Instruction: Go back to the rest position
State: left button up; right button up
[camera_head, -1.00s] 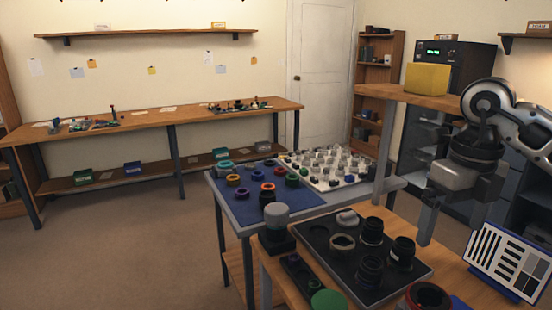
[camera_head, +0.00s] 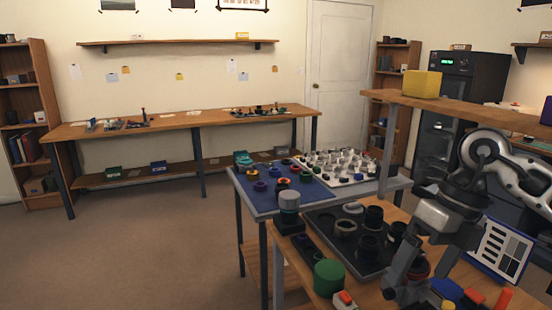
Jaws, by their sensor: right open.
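My right gripper (camera_head: 412,285) hangs over the right part of the near workbench, with its arm coming in from the right edge. Its grey fingers point down and are apart, and I see nothing held between them. The black tray (camera_head: 352,262) with several dark lens barrels lies just left of the gripper. My left gripper is not in view.
A green cylinder (camera_head: 327,277) stands at the bench's front. A striped test chart (camera_head: 499,250) stands right of the gripper. A raised shelf with a yellow block (camera_head: 421,84) is behind the arm. A blue mat (camera_head: 262,204) holds several rings. The floor at left is clear.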

jog(key=s+a+f+m+y, duration=0.1)
jog(key=s+a+m+y, duration=0.1)
jog(key=a+y, duration=0.75)
jog(key=s+a+m+y, duration=0.15)
jog(key=a+y, duration=0.45)
jog(key=a, duration=0.7)
jog(key=w+d+f+m+t+h, duration=0.2)
jog(key=d+f+m+t+h, duration=0.3)
jog(key=m+t, duration=0.55)
jog(key=w+d+f+m+t+h, duration=0.1)
jog(key=w+f+m+t+h, duration=0.15)
jog(key=f+m+t, duration=0.75)
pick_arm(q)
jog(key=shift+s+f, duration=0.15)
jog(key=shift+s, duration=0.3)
pick_arm(e)
jog(key=s+d+f+m+g+h, duration=0.2)
jog(key=s+f+m+g+h, duration=0.2)
jog(key=s+f+m+g, duration=0.1)
jog(key=s+d+f+m+g+h, duration=0.3)
jog(key=s+f+m, duration=0.4)
jog(key=f, duration=0.3)
jog(key=shift+s+f+m+g+h, duration=0.3)
jog(key=shift+s+g+h, duration=0.5)
jog(key=shift+s+g, duration=0.1)
